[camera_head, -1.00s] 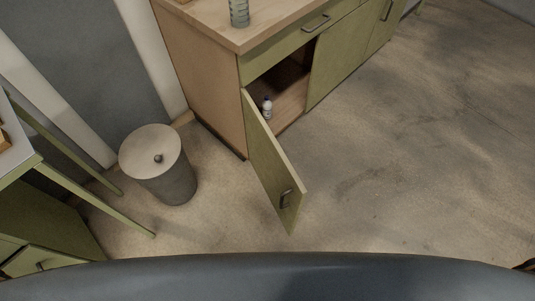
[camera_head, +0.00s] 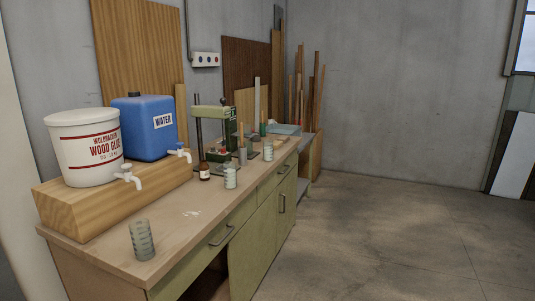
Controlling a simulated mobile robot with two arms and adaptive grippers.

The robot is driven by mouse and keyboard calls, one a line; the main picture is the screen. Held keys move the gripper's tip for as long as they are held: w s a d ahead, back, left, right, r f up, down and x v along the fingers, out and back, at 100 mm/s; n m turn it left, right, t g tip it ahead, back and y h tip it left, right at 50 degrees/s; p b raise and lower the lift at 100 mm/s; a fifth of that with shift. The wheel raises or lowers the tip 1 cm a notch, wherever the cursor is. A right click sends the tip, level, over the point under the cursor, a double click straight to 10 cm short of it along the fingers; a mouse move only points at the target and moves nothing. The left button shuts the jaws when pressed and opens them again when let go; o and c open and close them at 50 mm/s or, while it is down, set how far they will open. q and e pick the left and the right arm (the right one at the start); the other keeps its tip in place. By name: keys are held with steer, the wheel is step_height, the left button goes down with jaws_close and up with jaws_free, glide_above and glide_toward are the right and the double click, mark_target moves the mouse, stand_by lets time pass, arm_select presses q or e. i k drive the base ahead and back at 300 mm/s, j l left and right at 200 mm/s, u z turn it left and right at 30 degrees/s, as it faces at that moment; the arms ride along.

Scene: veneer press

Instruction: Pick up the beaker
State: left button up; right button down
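A clear ribbed beaker (camera_head: 142,241) stands upright near the front left corner of the wooden worktop (camera_head: 180,232). A second, similar beaker (camera_head: 230,177) stands farther back along the worktop, and a third, smaller-looking one (camera_head: 268,151) stands beyond it. I cannot tell from the picture which of them the task means. Neither of my grippers shows in the head view.
A white wood glue bucket (camera_head: 84,148) and a blue water canister (camera_head: 147,128), both with taps, sit on a wooden block (camera_head: 75,215). Bare floor (camera_head: 400,235) lies to the right.

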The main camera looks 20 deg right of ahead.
mark_target(269, 145)
steer(key=i+l, duration=0.1)
steer(key=l, duration=0.75)
steer(key=i+l, duration=0.1)
steer(key=l, duration=0.75)
steer(key=i+l+u, duration=0.1)
steer(key=l, duration=0.75)
